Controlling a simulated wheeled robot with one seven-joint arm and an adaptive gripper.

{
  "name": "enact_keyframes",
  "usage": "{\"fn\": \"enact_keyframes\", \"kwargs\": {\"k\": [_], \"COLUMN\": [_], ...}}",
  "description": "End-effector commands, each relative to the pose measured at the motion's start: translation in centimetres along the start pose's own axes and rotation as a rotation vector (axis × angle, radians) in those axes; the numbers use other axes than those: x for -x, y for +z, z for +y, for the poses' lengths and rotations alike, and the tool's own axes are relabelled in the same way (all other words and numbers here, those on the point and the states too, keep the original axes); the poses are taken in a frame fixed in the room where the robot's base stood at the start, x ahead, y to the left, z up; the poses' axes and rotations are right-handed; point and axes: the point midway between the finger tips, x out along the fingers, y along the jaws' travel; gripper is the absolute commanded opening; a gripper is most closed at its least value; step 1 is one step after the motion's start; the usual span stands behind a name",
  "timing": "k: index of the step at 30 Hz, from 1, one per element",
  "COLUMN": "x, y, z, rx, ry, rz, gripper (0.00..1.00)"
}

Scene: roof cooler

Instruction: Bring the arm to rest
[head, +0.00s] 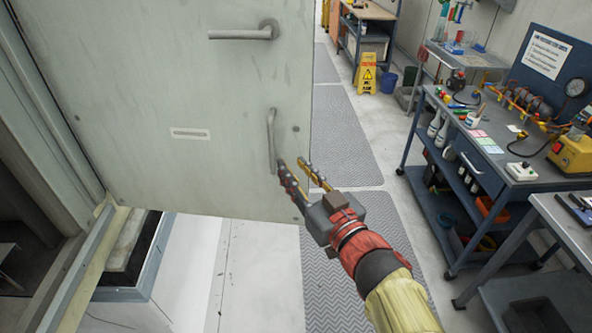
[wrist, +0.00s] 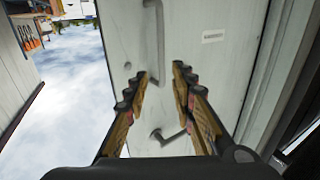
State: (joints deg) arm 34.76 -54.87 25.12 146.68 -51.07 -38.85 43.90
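My gripper (head: 293,163) is at the lower right part of a pale grey door (head: 150,90), with its two fingers apart and nothing seen between them in the head view. Its fingertips are beside the lower end of the vertical bar handle (head: 272,140). In the wrist view, the spread fingers (wrist: 160,74) point at the door face (wrist: 225,75), and the bar handle (wrist: 153,45) shows beyond and between the tips. I cannot tell whether a finger touches it. A horizontal lever handle (head: 243,33) is higher on the door.
The door stands open, with a dark opening and frame (head: 60,130) at left. A blue workbench (head: 490,150) with tools and a grey table (head: 570,220) stand at right. A yellow floor sign (head: 367,76) stands further back. The grey floor mat (head: 340,130) is clear.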

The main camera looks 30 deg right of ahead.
Motion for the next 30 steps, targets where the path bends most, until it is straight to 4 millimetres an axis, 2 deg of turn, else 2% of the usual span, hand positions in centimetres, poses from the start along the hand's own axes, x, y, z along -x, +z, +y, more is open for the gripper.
{"fn": "enact_keyframes", "kwargs": {"k": [18,20,23,27,30], "x": [0.0,0.1,0.5,2.8,4.8], "y": [0.3,1.1,3.2,5.9,7.7], "z": [0.2,1.2,4.2,9.4,11.2], "rx": [0.033,0.065,0.108,0.137,0.128], "ry": [0.009,0.044,0.152,0.345,0.429], "rz": [-0.010,-0.044,-0.133,-0.306,-0.448], "gripper": [0.26,0.26,0.26,0.26,0.26]}}
